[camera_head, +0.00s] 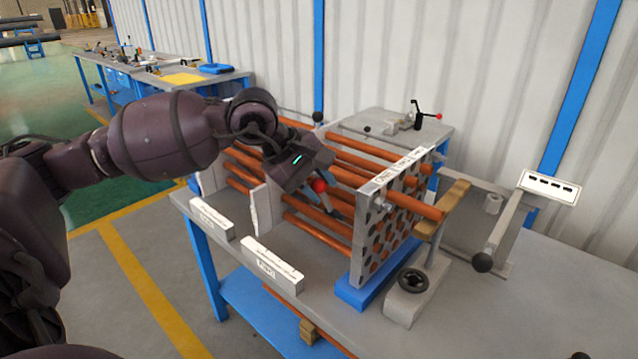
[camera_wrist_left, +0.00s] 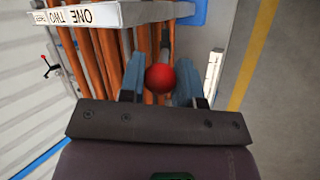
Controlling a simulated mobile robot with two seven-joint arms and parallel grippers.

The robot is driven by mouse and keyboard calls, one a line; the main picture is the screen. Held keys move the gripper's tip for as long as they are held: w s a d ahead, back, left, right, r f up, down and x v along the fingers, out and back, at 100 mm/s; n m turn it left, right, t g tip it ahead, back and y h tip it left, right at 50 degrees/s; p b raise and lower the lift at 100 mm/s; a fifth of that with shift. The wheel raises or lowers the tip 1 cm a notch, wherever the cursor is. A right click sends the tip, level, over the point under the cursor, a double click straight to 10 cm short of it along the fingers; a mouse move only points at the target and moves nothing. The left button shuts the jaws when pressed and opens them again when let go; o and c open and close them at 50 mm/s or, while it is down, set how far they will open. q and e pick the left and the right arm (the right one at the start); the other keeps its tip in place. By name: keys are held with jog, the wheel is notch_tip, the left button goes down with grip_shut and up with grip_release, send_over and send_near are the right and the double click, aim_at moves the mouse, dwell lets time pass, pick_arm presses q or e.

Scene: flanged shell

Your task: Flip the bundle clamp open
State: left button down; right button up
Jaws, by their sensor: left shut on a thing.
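The bundle of copper-coloured tubes (camera_head: 318,232) runs through upright grey plates, with a perforated end plate (camera_head: 385,225) at the right. A red ball knob (camera_head: 319,185) on a grey lever stands at the bundle's near side; I take it as the bundle clamp's handle. My left gripper (camera_head: 322,192) is shut on this handle. In the left wrist view the red knob (camera_wrist_left: 160,78) sits between the two blue-grey fingers (camera_wrist_left: 160,82). The lever passes behind the knob, and the clamp's base is hidden by the gripper. My right gripper is not in view.
A black toggle clamp with a small red tip (camera_head: 425,115) stands on the grey surface behind. White label blocks (camera_head: 272,266) line the table's front.

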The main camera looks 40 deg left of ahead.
pick_arm(q)
jog(key=shift+f, duration=0.15)
jog(key=c, duration=0.8)
grip_release()
jog(key=shift+s, duration=0.1)
jog(key=shift+s+a+r, duration=0.15)
jog(key=shift+a+r, duration=0.1)
jog(key=shift+r, duration=0.25)
jog(key=p+v, duration=0.3)
jog(key=v, duration=0.6)
jog(key=shift+s+a+r, duration=0.1)
jog(key=shift+s+r, duration=0.1)
jog(key=shift+r, duration=0.1)
